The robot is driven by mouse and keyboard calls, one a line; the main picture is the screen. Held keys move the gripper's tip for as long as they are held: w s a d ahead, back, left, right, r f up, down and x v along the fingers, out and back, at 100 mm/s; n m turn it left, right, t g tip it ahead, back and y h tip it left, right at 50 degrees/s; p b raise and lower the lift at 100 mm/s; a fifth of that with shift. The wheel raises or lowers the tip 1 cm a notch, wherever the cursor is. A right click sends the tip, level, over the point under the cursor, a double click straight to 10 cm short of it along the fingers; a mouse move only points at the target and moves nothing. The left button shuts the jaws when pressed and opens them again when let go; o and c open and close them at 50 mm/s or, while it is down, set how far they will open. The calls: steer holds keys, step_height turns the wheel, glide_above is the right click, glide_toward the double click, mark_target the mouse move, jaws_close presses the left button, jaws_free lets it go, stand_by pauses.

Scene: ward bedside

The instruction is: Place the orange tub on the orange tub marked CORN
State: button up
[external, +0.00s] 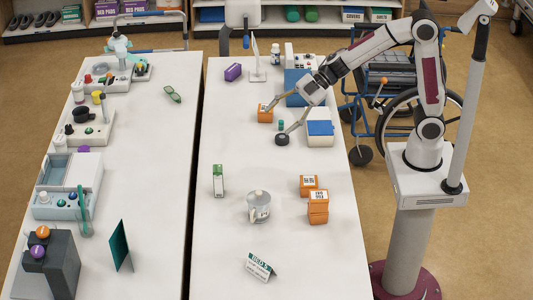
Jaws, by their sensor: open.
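An orange tub (265,115) with a pale label stands on the right-hand table, just left of my gripper (277,122). My gripper is open, with one finger reaching over or beside this tub; I cannot tell whether they touch. Nearer the camera, an orange tub (308,181) stands at the back of a group. In front of it, an orange tub (318,196) appears stacked on another orange tub (318,216). All show white labels too small to read, so I cannot tell which is marked CORN.
A clear jug (258,206), a green-and-white carton (218,180) and a bed sign (260,266) stand nearer.

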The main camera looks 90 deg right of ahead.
steer(key=s+d+r+m+t+h, duration=0.1)
steer(key=s+d+r+m+h, duration=0.25)
steer(key=s+d, duration=0.2)
steer(key=s+d+r+m+h, duration=0.3)
steer(key=s+d+m+h, duration=0.2)
steer(key=d, duration=0.2)
steer(key=s+a+f+m+g, duration=0.1)
steer(key=s+f+g, duration=0.1)
steer(key=s, duration=0.5)
steer(key=s+a+f+m+g+y, duration=0.1)
steer(key=s+a+f+m+g, duration=0.1)
steer(key=s, duration=0.6)
steer(key=s+a+f+m+g+y, duration=0.1)
steer(key=s+a+f, duration=0.1)
steer(key=s+f, duration=0.2)
steer(key=s, duration=0.3)
steer(key=shift+s+g, duration=0.15)
steer(key=shift+g, duration=0.25)
